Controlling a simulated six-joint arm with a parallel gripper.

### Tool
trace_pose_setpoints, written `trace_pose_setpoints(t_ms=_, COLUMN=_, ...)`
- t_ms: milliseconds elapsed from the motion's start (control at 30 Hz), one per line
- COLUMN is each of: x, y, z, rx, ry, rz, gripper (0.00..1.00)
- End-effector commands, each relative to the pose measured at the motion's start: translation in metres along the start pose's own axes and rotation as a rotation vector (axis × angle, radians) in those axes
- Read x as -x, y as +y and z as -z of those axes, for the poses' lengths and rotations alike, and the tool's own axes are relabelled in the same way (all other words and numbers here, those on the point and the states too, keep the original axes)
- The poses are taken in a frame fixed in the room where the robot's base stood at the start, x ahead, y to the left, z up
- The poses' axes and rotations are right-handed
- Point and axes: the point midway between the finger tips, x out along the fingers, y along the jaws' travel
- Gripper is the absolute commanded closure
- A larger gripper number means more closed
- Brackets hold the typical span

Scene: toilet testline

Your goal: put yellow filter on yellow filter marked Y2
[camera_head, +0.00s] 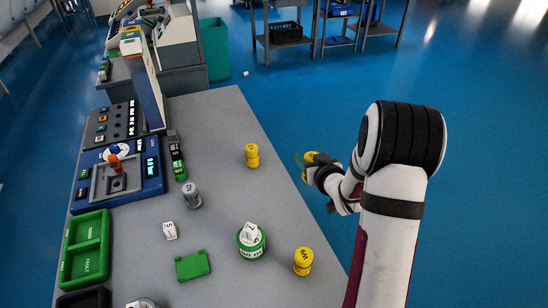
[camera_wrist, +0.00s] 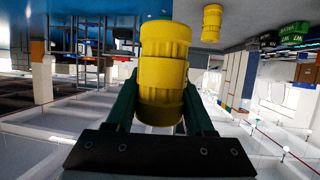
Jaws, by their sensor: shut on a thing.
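My gripper (camera_head: 316,168) is shut on a yellow filter (camera_head: 311,156), held off the right edge of the table. In the wrist view the held yellow filter (camera_wrist: 164,75) is a ribbed cylinder between two dark green fingers. A second yellow filter (camera_head: 252,156) stands upright on the table, left of my gripper and apart from it. A third yellow filter (camera_head: 303,262) stands near the table's right front edge. Their top marks are too small to read surely. One standing yellow filter (camera_wrist: 212,22) also shows at the top of the wrist view.
The grey table (camera_head: 225,115) holds a grey cylinder (camera_head: 191,196), a white block (camera_head: 170,231), a green round part (camera_head: 251,244) and a green block (camera_head: 193,265). A blue test device (camera_head: 150,185) and green tray (camera_head: 85,250) are at left. The table around the second filter is clear.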

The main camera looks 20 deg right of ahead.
Motion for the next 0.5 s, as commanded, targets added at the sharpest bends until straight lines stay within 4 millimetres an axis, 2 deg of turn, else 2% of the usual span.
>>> trace_pose_setpoints(t_ms=100, x=-0.038, y=-0.016, z=0.037, rx=0.054, ry=0.007, rz=0.116, gripper=1.0)
trace_pose_setpoints(t_ms=300, x=-0.091, y=-0.032, z=0.095, rx=0.115, ry=0.004, rz=0.263, gripper=1.0)
trace_pose_setpoints(t_ms=400, x=-0.104, y=-0.033, z=0.112, rx=0.121, ry=0.001, rz=0.282, gripper=1.0)
trace_pose_setpoints(t_ms=500, x=-0.113, y=-0.038, z=0.117, rx=0.12, ry=0.0, rz=0.288, gripper=1.0)
